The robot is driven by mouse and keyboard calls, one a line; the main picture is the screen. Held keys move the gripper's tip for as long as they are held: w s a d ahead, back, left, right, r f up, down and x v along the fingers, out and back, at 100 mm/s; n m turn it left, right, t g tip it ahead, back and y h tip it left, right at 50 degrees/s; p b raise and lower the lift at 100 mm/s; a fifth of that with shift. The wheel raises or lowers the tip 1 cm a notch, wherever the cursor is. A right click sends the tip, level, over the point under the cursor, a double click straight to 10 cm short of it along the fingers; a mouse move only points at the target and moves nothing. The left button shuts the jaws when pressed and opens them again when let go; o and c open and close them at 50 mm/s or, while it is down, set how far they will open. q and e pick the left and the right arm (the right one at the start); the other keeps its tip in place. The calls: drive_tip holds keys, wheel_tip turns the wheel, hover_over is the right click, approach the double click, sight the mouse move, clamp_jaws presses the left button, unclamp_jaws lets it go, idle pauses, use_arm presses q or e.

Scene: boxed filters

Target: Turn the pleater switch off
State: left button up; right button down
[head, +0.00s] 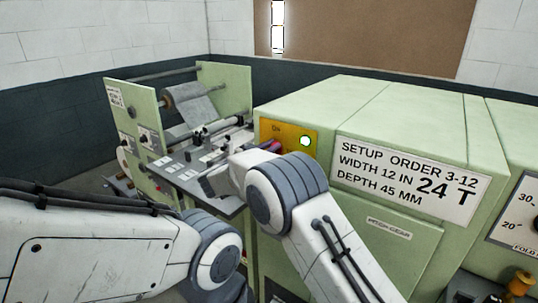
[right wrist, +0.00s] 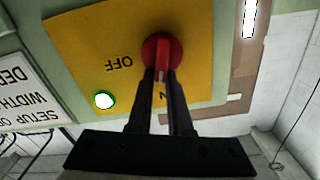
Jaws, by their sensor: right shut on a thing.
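The pleater switch is a red rotary knob (right wrist: 161,50) on a yellow plate (right wrist: 85,45). In the right wrist view the picture is upside down; OFF is printed left of the knob, and a partly hidden label ending in N lies below it, behind my fingers. A pale mark on the knob points down toward that label. My right gripper (right wrist: 162,78) is shut on the knob. In the head view the yellow plate (head: 291,132) shows "On" at its top, and my wrist mostly covers the knob. My left arm shows at lower left; its gripper is out of view.
A green lamp (head: 306,140) glows on the plate. A setup sign (head: 405,180) is on the green machine housing (head: 350,100). Left of it is a grey worktable (head: 185,175) with a roll of material (head: 190,105) behind it.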

drive_tip(key=m+b, duration=0.4)
drive_tip(key=b, duration=0.1)
drive_tip(key=d+f+m+b, duration=0.1)
drive_tip(key=m+b, duration=0.3)
drive_tip(key=b, duration=0.1)
drive_tip(key=s+f+m+b, duration=0.1)
drive_tip(key=m+b, duration=0.2)
drive_tip(key=b, duration=0.2)
drive_tip(key=shift+d+f+m, duration=0.15)
drive_tip(key=shift+m, duration=0.25)
drive_tip(key=shift+f+m+b, duration=0.15)
drive_tip(key=shift+m+b, duration=1.3)
drive_tip(key=shift+m, duration=0.05)
drive_tip(key=c, duration=0.8)
unclamp_jaws()
drive_tip(key=shift+c, duration=0.2)
drive_tip(key=shift+s, duration=0.15)
drive_tip(key=b, duration=0.1)
approach(281, 151)
drive_tip(key=v, duration=0.3)
drive_tip(key=shift+s, duration=0.3)
